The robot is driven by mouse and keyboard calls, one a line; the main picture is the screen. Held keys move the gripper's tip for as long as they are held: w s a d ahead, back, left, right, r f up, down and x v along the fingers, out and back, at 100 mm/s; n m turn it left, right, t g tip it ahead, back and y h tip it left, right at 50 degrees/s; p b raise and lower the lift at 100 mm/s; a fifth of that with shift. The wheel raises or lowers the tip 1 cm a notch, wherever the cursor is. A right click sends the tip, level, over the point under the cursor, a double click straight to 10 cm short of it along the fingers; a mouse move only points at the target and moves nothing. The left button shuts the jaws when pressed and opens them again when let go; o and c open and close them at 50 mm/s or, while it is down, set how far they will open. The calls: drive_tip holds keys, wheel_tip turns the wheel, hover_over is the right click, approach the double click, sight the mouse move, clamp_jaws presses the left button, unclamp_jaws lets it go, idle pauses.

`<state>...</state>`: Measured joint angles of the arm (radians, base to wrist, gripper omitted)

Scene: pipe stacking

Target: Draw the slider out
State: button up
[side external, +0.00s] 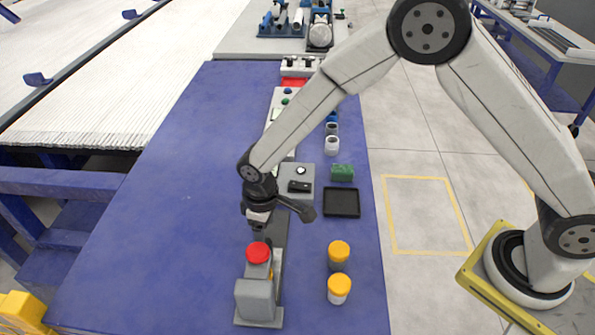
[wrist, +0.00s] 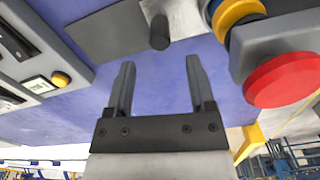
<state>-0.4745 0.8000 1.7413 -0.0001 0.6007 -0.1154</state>
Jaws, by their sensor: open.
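A flat grey plate (wrist: 105,35) with a dark round peg (wrist: 159,32) shows at the top of the wrist view; it looks like the slider. In the side view a grey strip (side external: 280,228) lies on the blue table beside my gripper, partly hidden by the wrist. My gripper (wrist: 160,66) is open and empty, its two fingers apart. The peg lies just beyond the fingertips, lined up with the gap between them, and no contact shows. In the side view my gripper (side external: 259,236) hangs low behind the red button.
A red button (side external: 258,253) on a grey stand is close to my gripper; it also shows at right in the wrist view (wrist: 283,80). Two yellow-lidded jars (side external: 339,249), a black tray (side external: 342,202) and a green block (side external: 342,172) stand to the right. The blue table's left side is clear.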

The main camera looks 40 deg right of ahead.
sight(267, 241)
drive_tip(key=shift+f, duration=2.9)
clamp_jaws()
